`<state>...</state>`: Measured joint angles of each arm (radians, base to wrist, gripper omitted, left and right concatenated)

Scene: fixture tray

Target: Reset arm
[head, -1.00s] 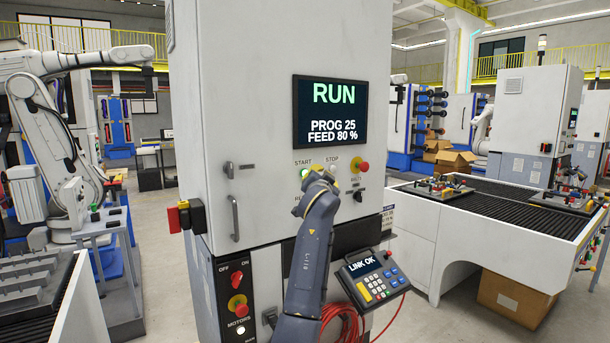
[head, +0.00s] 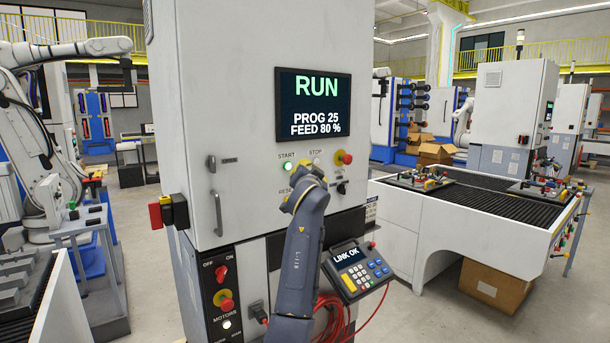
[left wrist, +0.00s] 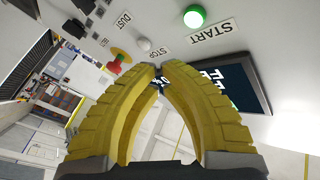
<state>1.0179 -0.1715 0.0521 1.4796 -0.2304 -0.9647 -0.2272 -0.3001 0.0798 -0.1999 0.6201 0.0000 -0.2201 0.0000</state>
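My left arm rises from the bottom of the head view in front of the machine cabinet. Its gripper (head: 317,174) is below the START and STOP buttons, its fingers mostly hidden behind the wrist. In the left wrist view the yellow fingers (left wrist: 158,68) meet at their tips, with nothing seen between them. The green START button (head: 287,166) is lit and also shows in the left wrist view (left wrist: 194,16). The pale STOP button (head: 316,158) is to its right. The screen (head: 312,103) reads RUN, PROG 25, FEED 80 %. My right gripper is in neither view.
A red knob on yellow (head: 344,158) is right of STOP. A keypad box reading LINK OK (head: 358,268) juts out beside my forearm, with red cable (head: 330,312) below. A motor switch panel (head: 222,290) is lower left. A conveyor table (head: 400,228) stands at right.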

